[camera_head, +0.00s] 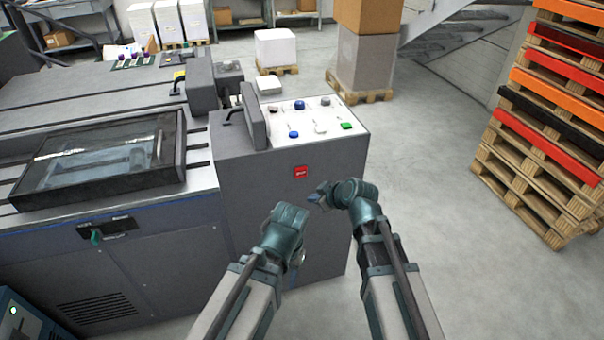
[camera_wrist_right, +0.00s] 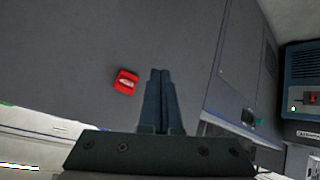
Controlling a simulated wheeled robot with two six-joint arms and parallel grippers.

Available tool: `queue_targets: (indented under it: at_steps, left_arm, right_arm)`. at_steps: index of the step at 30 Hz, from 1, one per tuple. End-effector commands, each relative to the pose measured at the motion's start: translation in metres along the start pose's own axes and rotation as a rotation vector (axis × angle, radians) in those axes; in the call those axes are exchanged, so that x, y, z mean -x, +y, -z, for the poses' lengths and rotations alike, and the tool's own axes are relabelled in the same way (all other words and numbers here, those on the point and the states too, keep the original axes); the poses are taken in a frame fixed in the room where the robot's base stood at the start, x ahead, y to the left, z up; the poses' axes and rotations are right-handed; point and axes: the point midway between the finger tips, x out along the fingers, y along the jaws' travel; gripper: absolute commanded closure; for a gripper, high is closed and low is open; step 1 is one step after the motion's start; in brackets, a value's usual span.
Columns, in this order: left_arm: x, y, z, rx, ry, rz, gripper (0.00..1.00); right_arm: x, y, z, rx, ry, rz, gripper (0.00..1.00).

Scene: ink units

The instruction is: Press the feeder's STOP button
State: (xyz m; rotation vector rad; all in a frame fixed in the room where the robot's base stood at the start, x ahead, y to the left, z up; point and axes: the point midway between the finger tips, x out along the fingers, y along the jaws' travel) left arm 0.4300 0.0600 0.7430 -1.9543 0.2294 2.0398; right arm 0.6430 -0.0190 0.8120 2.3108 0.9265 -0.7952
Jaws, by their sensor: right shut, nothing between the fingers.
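The red STOP button (camera_head: 301,172) sits on the upper front face of the grey feeder cabinet (camera_head: 240,190). In the right wrist view the red button (camera_wrist_right: 125,82) is left of my right gripper's fingertips, apart from them. My right gripper (camera_head: 317,198) is shut and empty, just below and right of the button in the head view. Its two fingers also show pressed together in the right wrist view (camera_wrist_right: 160,75). My left arm comes up to the left of it; its wrist (camera_head: 285,230) shows in front of the cabinet, but its fingers are hidden.
The cabinet's sloped top panel (camera_head: 325,112) carries blue, white and green buttons. A machine bed with a dark-framed glass cover (camera_head: 100,155) lies to the left. Stacked pallets (camera_head: 545,150) stand at the right. The floor (camera_head: 430,180) between is clear.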

Motion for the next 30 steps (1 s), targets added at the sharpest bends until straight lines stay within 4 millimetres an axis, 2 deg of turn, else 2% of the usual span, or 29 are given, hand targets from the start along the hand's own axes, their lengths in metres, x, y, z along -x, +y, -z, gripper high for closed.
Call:
queue_targets:
  at_steps: [8, 24, 30]
  left_arm:
    - [0.0, 0.0, 0.0, 0.0, 0.0, 0.0, 0.5]
    - [0.0, 0.0, 0.0, 0.0, 0.0, 0.0, 0.5]
    - [0.0, 0.0, 0.0, 0.0, 0.0, 0.0, 0.5]
  right_arm:
    - [-0.011, 0.008, 0.008, 0.001, -0.001, 0.001, 1.0]
    - [-0.057, 0.042, 0.041, 0.0, -0.001, 0.001, 1.0]
    - [-0.062, 0.044, 0.044, 0.0, -0.001, 0.001, 1.0]
